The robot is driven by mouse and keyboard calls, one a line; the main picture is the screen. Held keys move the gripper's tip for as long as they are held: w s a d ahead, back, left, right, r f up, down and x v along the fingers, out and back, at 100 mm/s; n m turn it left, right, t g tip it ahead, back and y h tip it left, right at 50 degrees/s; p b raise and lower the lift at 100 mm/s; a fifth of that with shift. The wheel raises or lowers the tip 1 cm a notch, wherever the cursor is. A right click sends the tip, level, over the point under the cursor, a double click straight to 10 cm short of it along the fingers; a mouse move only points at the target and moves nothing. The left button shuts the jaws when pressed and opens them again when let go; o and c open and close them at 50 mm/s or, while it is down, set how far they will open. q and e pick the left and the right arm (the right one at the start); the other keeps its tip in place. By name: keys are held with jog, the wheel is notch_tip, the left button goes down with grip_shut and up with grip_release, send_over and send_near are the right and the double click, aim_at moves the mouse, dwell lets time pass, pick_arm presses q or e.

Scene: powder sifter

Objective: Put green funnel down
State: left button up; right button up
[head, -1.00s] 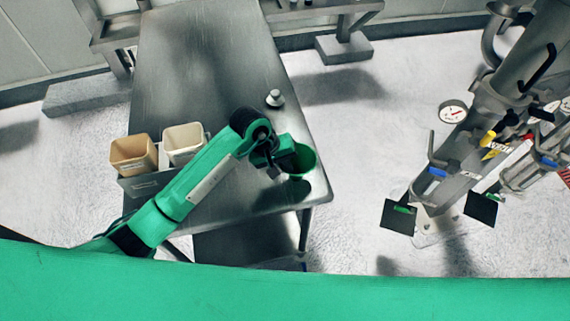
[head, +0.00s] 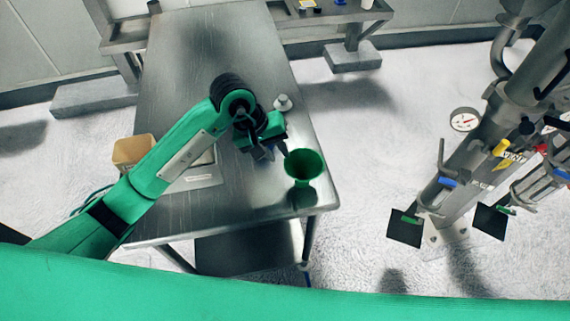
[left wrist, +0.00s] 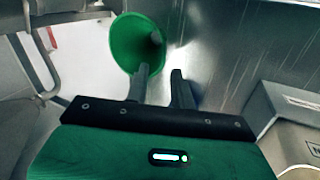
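The green funnel (head: 305,163) stands near the front right corner of the steel table (head: 215,60), wide mouth up and narrow end down. My left gripper (head: 272,150) is just to the left of the funnel in the head view, with a small gap between them. In the left wrist view the funnel (left wrist: 136,43) lies beyond the left finger, outside the space between the fingers. The two fingers (left wrist: 160,88) are apart with nothing between them. My right gripper is in neither view.
A small metal knob-like piece (head: 283,102) sits at the table's right edge, close behind the gripper. A tan bin (head: 133,151) is at the left edge; my arm hides much beside it. Pipe equipment with a gauge (head: 464,119) stands at right, across open floor.

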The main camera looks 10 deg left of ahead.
pick_arm(q)
jog(key=v, duration=0.2)
jog(key=shift+s+a+r, duration=0.1)
jog(key=shift+r, duration=0.25)
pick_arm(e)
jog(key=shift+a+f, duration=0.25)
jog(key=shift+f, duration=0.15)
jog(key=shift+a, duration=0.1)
